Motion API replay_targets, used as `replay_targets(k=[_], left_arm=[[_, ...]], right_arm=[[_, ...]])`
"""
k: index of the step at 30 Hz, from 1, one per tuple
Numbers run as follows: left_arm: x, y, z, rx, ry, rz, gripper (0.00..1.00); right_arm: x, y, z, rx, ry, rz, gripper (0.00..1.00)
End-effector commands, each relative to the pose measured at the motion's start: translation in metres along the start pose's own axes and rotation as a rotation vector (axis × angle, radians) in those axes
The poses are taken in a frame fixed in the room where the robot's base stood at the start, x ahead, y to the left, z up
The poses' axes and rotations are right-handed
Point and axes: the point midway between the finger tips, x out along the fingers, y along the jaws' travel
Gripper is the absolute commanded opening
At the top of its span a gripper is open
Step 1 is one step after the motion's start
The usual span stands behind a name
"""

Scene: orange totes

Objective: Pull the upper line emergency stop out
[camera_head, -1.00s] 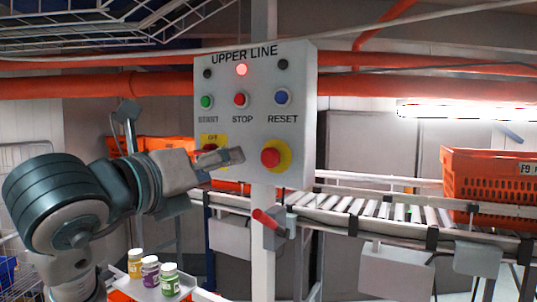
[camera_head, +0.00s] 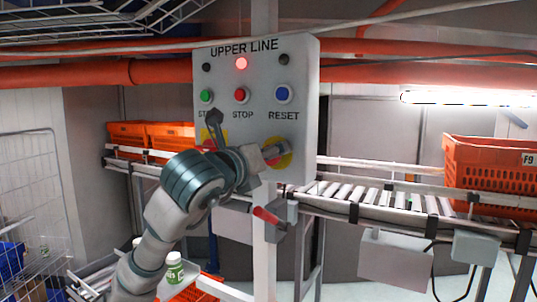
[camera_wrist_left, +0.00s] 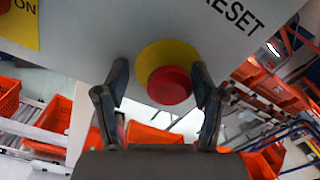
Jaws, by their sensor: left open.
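The UPPER LINE panel (camera_head: 225,125) is a grey box on a post, with a lit red lamp at the top. Its emergency stop is a red mushroom button on a yellow disc (camera_head: 286,155), mostly hidden behind my left gripper (camera_head: 274,153) in the head view. In the left wrist view the red button (camera_wrist_left: 170,86) shows clearly, with the yellow disc (camera_wrist_left: 150,58) behind it. My left gripper (camera_wrist_left: 162,82) is open, with one finger on each side of the button. I cannot tell whether the fingers touch it. My right gripper is not in view.
Green (camera_head: 206,96), red (camera_head: 240,95) and blue (camera_head: 283,94) buttons sit above on the panel. A red-handled switch (camera_head: 268,216) is on the post below. A roller conveyor (camera_head: 385,197) with an orange tote (camera_head: 490,170) runs to the right. Bottles (camera_head: 174,268) stand at lower left.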

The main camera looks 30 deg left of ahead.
Motion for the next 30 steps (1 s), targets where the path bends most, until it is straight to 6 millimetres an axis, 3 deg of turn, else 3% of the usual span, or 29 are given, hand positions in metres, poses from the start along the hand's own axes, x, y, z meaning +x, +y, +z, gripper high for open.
replay_targets(k=[2,9,10,16,26,27,30], left_arm=[[-0.001,-0.002,0.000,0.001,-0.001,-0.001,0.63],[0.000,-0.004,-0.002,0.003,0.001,0.002,0.03],[0.000,-0.004,-0.002,0.003,0.002,0.002,0.00],[-0.004,-0.001,-0.004,0.002,0.005,-0.001,0.00],[-0.013,-0.001,-0.004,0.005,0.010,0.004,0.00],[-0.014,-0.001,-0.004,0.005,0.010,0.003,0.49],[-0.014,-0.001,-0.003,0.004,0.007,0.002,0.68]], right_arm=[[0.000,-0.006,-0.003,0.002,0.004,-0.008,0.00],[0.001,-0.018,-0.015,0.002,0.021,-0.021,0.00],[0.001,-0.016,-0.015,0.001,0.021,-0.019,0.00],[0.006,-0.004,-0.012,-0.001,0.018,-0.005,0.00],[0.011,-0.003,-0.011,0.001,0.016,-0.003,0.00],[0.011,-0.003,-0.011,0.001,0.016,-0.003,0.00],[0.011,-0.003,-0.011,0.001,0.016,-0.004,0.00]])
